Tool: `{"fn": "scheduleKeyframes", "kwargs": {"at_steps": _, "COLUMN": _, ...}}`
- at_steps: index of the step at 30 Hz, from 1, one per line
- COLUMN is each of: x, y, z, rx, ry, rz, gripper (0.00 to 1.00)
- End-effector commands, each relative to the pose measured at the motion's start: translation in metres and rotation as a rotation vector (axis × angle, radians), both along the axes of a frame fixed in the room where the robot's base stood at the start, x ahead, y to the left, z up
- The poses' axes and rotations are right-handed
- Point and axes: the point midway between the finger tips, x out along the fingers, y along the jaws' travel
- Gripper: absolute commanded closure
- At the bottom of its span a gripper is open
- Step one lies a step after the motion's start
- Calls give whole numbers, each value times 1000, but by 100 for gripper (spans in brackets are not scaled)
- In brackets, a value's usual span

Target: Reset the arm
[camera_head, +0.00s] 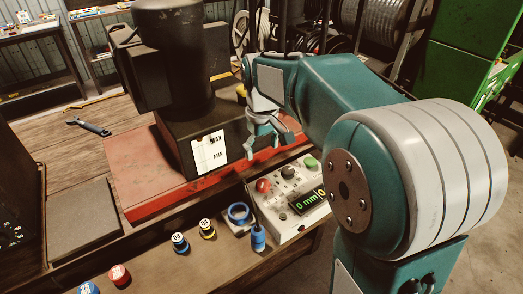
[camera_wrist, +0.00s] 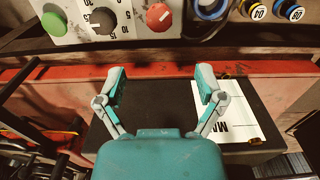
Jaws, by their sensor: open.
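My arm reaches in from the right in the head view. My gripper (camera_head: 263,150) hangs in front of the dark block of the crimper (camera_head: 185,135), just right of its white MAX/MIN label (camera_head: 209,152). In the wrist view my gripper (camera_wrist: 160,85) is open, with its two teal fingers apart and nothing between them. The dark block (camera_wrist: 155,108) lies beyond and below the fingers, and the label (camera_wrist: 228,112) is right of the right finger. I cannot tell the exact gap between the fingers and the block.
A control box (camera_head: 288,200) with red and green buttons and a display stands in front of the red base (camera_head: 160,178). Several coloured dies, including a yellow-ringed one (camera_head: 207,229), sit on the wooden bench. A wrench (camera_head: 88,126) lies at the left. Shelves and hose reels stand behind.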

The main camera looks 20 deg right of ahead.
Motion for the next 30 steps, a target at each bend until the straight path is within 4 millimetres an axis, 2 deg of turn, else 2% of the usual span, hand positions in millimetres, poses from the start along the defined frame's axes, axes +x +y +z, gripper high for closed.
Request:
{"fn": "scheduleKeyframes", "kwargs": {"at_steps": 6, "x": -1, "y": 0, "z": 1, "rx": 0, "ry": -3, "rz": -2, "gripper": 12}}
{"fn": "scheduleKeyframes", "kwargs": {"at_steps": 10, "x": -18, "y": 0, "z": 11, "rx": 1, "ry": -40, "rz": -25, "gripper": 12}}
{"fn": "scheduleKeyframes", "kwargs": {"at_steps": 15, "x": -61, "y": -1, "z": 28, "rx": 6, "ry": -136, "rz": -88, "gripper": 12}}
{"fn": "scheduleKeyframes", "kwargs": {"at_steps": 20, "x": -103, "y": -1, "z": 36, "rx": 18, "ry": -230, "rz": -150, "gripper": 12}}
{"fn": "scheduleKeyframes", "kwargs": {"at_steps": 25, "x": -146, "y": -1, "z": 34, "rx": 37, "ry": -327, "rz": -214, "gripper": 12}}
{"fn": "scheduleKeyframes", "kwargs": {"at_steps": 30, "x": -185, "y": -1, "z": 24, "rx": 60, "ry": -419, "rz": -276, "gripper": 12}}
